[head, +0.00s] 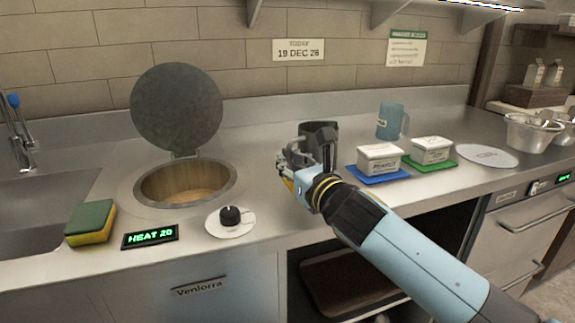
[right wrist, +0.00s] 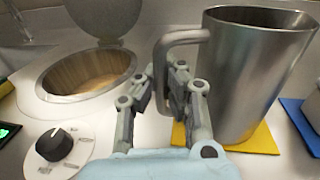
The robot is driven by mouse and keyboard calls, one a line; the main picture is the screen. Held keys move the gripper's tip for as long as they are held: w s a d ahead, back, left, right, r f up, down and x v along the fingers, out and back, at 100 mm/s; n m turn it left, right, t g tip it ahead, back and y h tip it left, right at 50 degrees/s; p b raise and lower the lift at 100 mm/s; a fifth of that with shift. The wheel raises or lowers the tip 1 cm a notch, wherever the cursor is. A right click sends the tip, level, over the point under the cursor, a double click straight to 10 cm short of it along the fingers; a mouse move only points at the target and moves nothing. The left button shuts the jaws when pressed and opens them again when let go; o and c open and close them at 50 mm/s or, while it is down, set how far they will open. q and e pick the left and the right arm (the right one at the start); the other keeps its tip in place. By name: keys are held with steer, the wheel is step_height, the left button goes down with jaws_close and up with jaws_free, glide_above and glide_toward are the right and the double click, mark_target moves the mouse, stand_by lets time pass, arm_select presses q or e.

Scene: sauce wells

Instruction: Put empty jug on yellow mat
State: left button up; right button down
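The grey metal jug (right wrist: 250,75) stands upright on the yellow mat (right wrist: 262,141), or just above it; I cannot tell whether its base touches. It also shows in the head view (head: 322,135), partly behind my right gripper (head: 291,168). Its inside looks dark and its bottom is hidden. In the right wrist view my right gripper (right wrist: 166,85) has its fingers on both sides of the jug's handle, closed in on it. In the head view only a sliver of the yellow mat shows beside the gripper. My left gripper is not in view.
A blue mat (head: 377,177) and a green mat (head: 440,164) with white tubs lie to the right. A blue jug (head: 390,120) stands behind them. An open-lidded well (head: 225,182), a heat knob (head: 231,215) and a sponge (head: 90,222) are to the left.

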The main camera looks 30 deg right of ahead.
steer(key=c, duration=2)
jaws_free()
steer(key=shift+f, duration=0.2)
steer(key=o, duration=0.5)
steer(key=shift+r, duration=0.25)
steer(key=s+b, duration=0.1)
steer(key=s, duration=0.6)
steer(key=s+b, duration=0.1)
steer(key=s, duration=0.3)
steer(key=shift+a+f+b, duration=0.2)
steer(key=shift+a+b, duration=0.15)
steer(key=shift+s+r, duration=0.15)
steer(key=shift+s, duration=0.4)
